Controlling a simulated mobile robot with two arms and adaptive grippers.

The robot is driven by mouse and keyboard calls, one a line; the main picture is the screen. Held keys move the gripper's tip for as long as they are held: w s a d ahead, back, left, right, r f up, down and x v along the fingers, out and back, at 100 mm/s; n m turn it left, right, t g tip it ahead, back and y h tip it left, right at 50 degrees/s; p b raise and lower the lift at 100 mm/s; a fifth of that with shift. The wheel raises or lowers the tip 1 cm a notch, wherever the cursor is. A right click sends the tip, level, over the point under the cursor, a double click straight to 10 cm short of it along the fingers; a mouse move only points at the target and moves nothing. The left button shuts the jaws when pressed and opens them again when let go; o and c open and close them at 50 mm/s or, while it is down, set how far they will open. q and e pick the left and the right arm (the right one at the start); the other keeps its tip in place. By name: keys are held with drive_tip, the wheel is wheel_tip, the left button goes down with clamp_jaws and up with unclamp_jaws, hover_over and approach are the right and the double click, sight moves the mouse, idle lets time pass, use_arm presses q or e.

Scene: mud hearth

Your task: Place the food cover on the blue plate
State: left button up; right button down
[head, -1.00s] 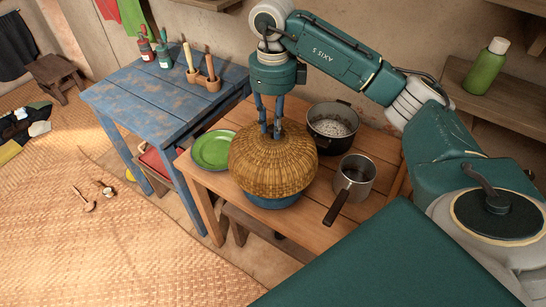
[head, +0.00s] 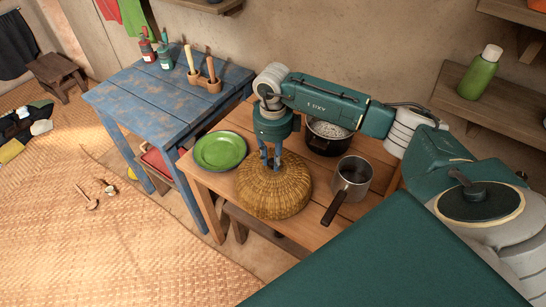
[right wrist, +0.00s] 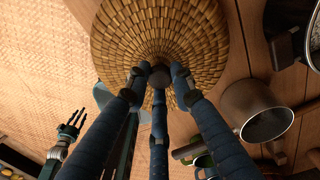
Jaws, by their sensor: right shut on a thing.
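The food cover (head: 275,195) is a woven straw dome on the wooden table. It also fills the upper middle of the right wrist view (right wrist: 160,22). My right gripper (head: 270,163) points down from above, with its fingers shut on the top of the cover. The blue plate is hidden now; the cover is over the place where blue showed before. Whether the rim rests on the plate or the table cannot be seen. My left gripper (right wrist: 71,127) is small at the lower left of the right wrist view, fingers spread and empty, away from the cover.
A green plate (head: 220,150) lies just left of the cover. A steel saucepan (head: 352,177) stands close at right, handle towards the front. A dark pot (head: 327,138) is behind. A blue table (head: 165,95) adjoins at left. A shelf holds a green bottle (head: 481,72).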

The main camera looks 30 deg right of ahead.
drive_tip(key=shift+f+b, duration=0.35)
drive_tip(key=c, duration=1.5)
unclamp_jaws()
drive_tip(key=shift+r+p, duration=0.55)
drive_tip(key=shift+r, duration=0.05)
wheel_tip(320, 180, up, 12)
drive_tip(key=b, duration=0.4)
drive_tip(key=shift+f, duration=0.2)
